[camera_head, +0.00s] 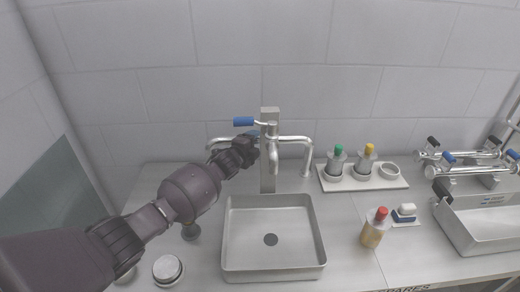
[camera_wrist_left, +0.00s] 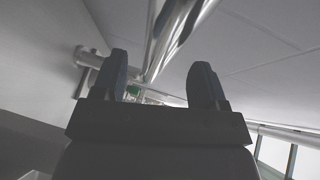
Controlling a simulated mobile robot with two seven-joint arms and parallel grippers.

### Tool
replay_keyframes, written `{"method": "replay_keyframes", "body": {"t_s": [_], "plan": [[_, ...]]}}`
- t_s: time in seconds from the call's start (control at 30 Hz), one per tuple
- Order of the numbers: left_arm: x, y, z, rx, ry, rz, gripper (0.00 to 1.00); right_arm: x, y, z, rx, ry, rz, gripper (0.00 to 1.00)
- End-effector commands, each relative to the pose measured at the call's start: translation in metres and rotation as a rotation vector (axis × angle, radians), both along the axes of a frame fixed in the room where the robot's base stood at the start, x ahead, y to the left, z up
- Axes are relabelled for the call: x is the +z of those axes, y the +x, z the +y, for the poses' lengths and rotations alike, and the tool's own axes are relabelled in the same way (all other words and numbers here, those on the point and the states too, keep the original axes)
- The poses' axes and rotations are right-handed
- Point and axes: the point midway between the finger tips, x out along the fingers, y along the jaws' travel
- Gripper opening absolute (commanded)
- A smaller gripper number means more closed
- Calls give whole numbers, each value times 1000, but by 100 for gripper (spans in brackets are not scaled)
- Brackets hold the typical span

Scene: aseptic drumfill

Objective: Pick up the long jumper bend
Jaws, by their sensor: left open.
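Shiny curved metal pipes sit around the steel post (camera_head: 268,180) behind the sink. The longer bend (camera_head: 292,139) arches to the right of the post and turns down at its end; I take it for the long jumper bend, but cannot be sure. My left gripper (camera_head: 249,146) is at the post's left side, covering part of the pipework there. In the left wrist view, my left gripper (camera_wrist_left: 160,65) is open, with a shiny pipe (camera_wrist_left: 174,35) beyond its fingertips and nothing seen gripped. My right gripper is not in view.
A steel sink basin (camera_head: 273,274) lies below. A white tray (camera_head: 392,184) holds green-capped and yellow-capped bottles. A red-capped bottle (camera_head: 374,232) and a steel trough (camera_head: 470,247) are at right. A round lidded pot (camera_head: 168,269) stands left of the basin.

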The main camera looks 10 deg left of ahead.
Motion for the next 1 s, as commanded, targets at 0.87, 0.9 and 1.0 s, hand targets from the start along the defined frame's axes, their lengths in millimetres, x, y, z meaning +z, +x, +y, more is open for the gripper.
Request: {"method": "replay_keyframes", "body": {"t_s": [0.87,0.9,1.0], "plan": [[-5,26,-7,1,0,1,37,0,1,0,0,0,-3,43],[-5,26,-7,1,0,1,31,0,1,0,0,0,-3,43],[-5,26,-7,1,0,1,16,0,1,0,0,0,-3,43]]}}
